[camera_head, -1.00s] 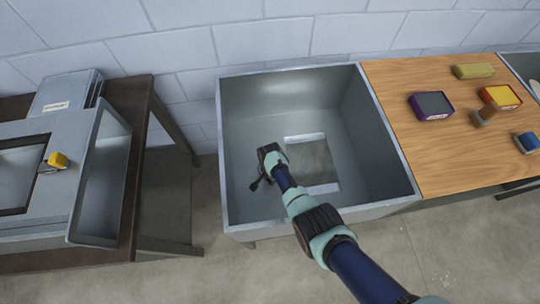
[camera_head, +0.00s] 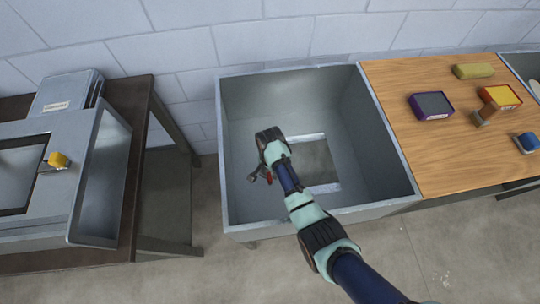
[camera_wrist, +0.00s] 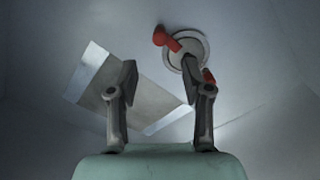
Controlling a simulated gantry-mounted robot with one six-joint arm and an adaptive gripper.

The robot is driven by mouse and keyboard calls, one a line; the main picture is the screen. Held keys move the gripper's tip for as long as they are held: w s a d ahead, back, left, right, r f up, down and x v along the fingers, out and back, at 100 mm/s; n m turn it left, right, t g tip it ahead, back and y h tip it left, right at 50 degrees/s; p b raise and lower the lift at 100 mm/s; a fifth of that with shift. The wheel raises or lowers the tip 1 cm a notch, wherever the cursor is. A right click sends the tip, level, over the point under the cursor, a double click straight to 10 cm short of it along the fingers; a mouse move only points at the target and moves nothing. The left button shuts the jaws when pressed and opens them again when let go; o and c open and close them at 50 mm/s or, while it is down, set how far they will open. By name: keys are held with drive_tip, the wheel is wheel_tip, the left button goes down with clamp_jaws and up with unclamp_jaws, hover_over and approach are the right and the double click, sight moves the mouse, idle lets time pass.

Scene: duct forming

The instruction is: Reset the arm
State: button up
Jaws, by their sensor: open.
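My gripper (camera_head: 258,176) is over the inside of a grey metal box (camera_head: 335,105) with an open top. In the wrist view my gripper (camera_wrist: 161,72) shows two dark fingers spread apart, with nothing between them. Beyond the right fingertip is a round metal disc (camera_wrist: 197,38) with a red handle (camera_wrist: 162,37).
A rectangular opening (camera_head: 318,160) is in the box floor. A wooden table (camera_head: 440,150) with several small coloured items stands right. A dark bench (camera_head: 125,170) with a grey metal duct piece (camera_head: 75,215) and yellow item (camera_head: 59,160) stands left. The box walls surround my gripper.

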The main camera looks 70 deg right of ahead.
wheel_tip(320, 180, up, 3)
drive_tip(key=shift+f, duration=0.15)
idle(0.5)
